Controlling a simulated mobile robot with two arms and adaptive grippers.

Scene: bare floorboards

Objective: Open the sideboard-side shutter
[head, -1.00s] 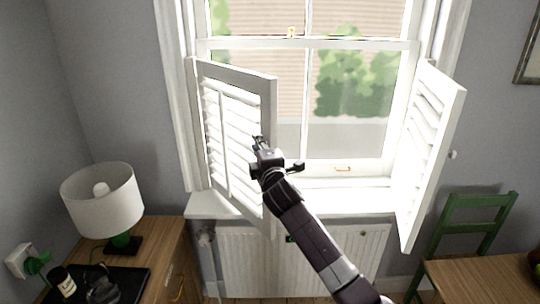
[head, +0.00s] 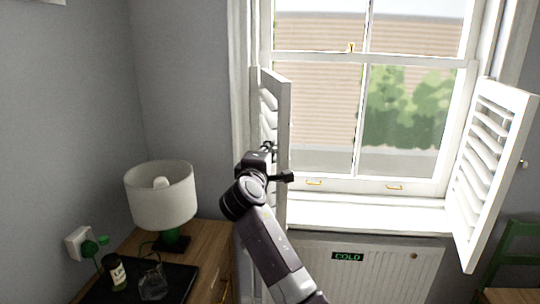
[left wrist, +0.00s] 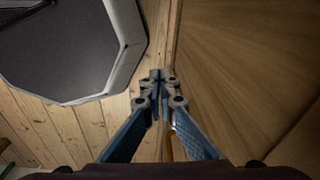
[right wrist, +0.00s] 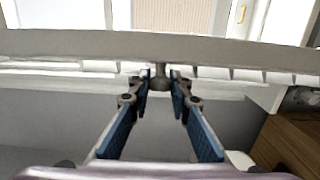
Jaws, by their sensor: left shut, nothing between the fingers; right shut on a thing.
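The sideboard-side shutter (head: 284,135) is the white louvred panel left of the window in the head view. It stands well open, seen nearly edge-on, jutting into the room. My right gripper (head: 268,149) is at its inner edge in the head view. In the right wrist view my right gripper (right wrist: 160,77) is shut on the shutter's small round knob (right wrist: 159,82), below the white shutter frame (right wrist: 230,48). My left gripper (left wrist: 160,76) shows only in the left wrist view, shut and empty above floorboards. The wooden sideboard (head: 213,238) stands at the lower left.
A white lamp (head: 160,197) and a black tray (head: 180,280) with a jar (head: 115,270) and glass sit on the sideboard, near the shutter. The other shutter (head: 488,170) stands open at right. A radiator (head: 385,268) is under the sill. A green chair (head: 518,245) stands far right.

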